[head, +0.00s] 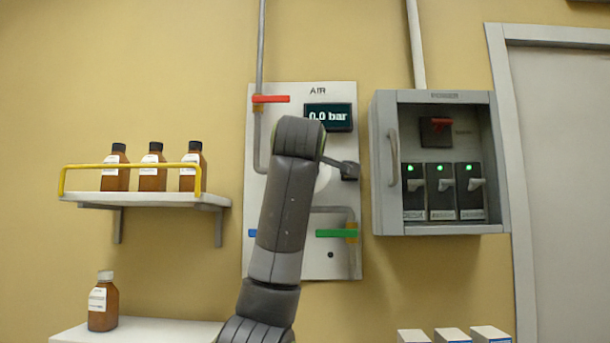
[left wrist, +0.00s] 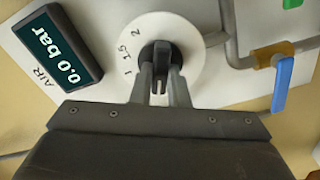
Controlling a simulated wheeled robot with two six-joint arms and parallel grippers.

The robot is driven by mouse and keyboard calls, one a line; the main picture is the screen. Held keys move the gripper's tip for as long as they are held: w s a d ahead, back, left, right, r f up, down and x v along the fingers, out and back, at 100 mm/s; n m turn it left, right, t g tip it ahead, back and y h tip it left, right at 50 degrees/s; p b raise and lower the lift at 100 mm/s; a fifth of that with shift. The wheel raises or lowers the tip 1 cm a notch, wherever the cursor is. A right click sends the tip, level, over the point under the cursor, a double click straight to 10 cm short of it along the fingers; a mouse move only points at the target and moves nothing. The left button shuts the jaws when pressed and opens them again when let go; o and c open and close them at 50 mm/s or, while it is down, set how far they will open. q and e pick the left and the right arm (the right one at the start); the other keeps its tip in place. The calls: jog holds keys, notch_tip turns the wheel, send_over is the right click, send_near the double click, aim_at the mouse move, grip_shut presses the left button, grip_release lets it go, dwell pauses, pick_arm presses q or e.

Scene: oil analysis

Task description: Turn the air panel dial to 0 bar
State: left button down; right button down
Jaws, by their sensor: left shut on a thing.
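The air panel (head: 330,265) is a pale plate on the wall, and its display (head: 329,117) reads 0.0 bar. The same display (left wrist: 57,47) reads 0.0 bar in the left wrist view. The dial's black knob (left wrist: 161,52) sits at the middle of a round white scale (left wrist: 193,72), with marks 1, 1.5 and 2 visible. My left gripper (left wrist: 160,80) is shut on the knob, one finger on each side. In the head view my left arm covers most of the dial. My right gripper is not in view.
Red (head: 271,99) and green (head: 336,233) handles sit on the panel's pipes. A blue handle (left wrist: 283,84) is close to the dial. An open grey switch box (head: 384,220) is at right. A shelf (head: 150,197) with brown bottles is at left.

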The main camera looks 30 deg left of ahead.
pick_arm(q)
jog(key=shift+f+n, duration=0.1)
jog(key=shift+n, duration=0.5)
jog(key=shift+b, duration=0.3)
jog(key=c, duration=1.4)
grip_release()
jog(key=shift+s, duration=0.15)
jog(key=b+v, duration=0.7)
jog(key=v, duration=1)
jog(key=shift+d, duration=0.2)
